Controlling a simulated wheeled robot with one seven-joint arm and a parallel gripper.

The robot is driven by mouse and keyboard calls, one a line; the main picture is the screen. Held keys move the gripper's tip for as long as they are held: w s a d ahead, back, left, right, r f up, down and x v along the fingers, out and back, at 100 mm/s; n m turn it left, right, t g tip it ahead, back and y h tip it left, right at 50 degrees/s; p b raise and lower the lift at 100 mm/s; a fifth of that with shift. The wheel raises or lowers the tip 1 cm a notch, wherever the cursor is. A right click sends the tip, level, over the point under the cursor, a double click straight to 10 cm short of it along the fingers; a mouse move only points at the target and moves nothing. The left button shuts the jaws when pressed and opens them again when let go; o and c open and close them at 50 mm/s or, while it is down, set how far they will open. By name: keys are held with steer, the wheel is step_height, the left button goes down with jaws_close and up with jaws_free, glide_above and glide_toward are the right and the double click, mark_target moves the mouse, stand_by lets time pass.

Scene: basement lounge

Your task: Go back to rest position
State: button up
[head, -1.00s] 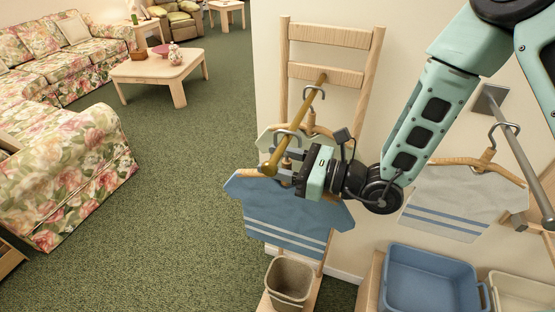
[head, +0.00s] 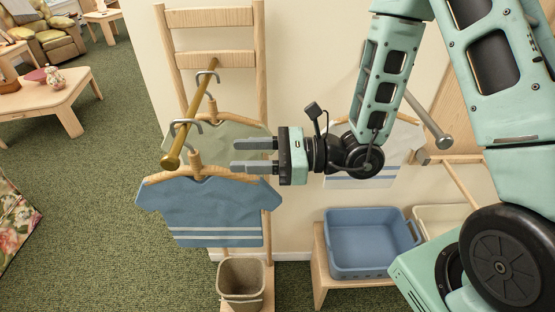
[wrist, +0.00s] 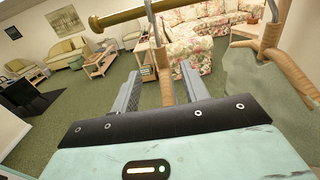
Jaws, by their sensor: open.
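My gripper (head: 254,155) is open and empty, its two fingers pointing left in the head view. It is just right of a brass rail (head: 184,125) that sticks out from a wooden ladder-like rack (head: 208,17). A blue shirt (head: 205,208) with white stripes hangs on a wooden hanger (head: 165,177) from the rail. Behind it a grey-green shirt (head: 228,140) hangs from the same rail. In the wrist view the gripper fingers (wrist: 158,92) are apart, with a wooden hanger neck (wrist: 161,70) visible beyond and between them; I cannot tell if they touch it.
A pale shirt (head: 375,150) hangs on the wall behind my arm, near a grey rail (head: 428,122). A blue tub (head: 368,240) stands on a low wooden stand. A beige bin (head: 242,280) is below the blue shirt. Green carpet is open at left.

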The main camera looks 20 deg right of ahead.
steer(key=p+v, duration=0.3)
steer(key=v, duration=0.1)
steer(key=shift+d+r, duration=0.2)
steer(key=shift+s+d+f+p, duration=0.2)
steer(key=shift+d+p, duration=0.15)
steer(key=shift+d, duration=0.15)
steer(key=s+a+r+n+g+b, duration=0.1)
steer(key=s+a+r+n+g, duration=0.3)
steer(key=s+n+g, duration=0.45)
steer(key=s+d+f+n+g+h+b, duration=0.1)
steer(key=s+f+n+g+h+b, duration=0.3)
steer(key=s+n+h, duration=0.8)
steer(key=shift+w+d+r+n+t+h, duration=0.25)
steer(key=shift+w+n+t+h, duration=0.7)
steer(key=shift+n, duration=0.6)
steer(key=shift+w+d+r+n+t+h, duration=0.3)
steer(key=shift+w+n+t+h, duration=0.35)
steer(key=shift+n+t, duration=0.7)
steer(key=shift+w+d+r+n+t+h, duration=0.2)
steer(key=shift+w+n+t+h, duration=0.6)
steer(key=shift+n, duration=0.95)
steer(key=shift+w, duration=0.2)
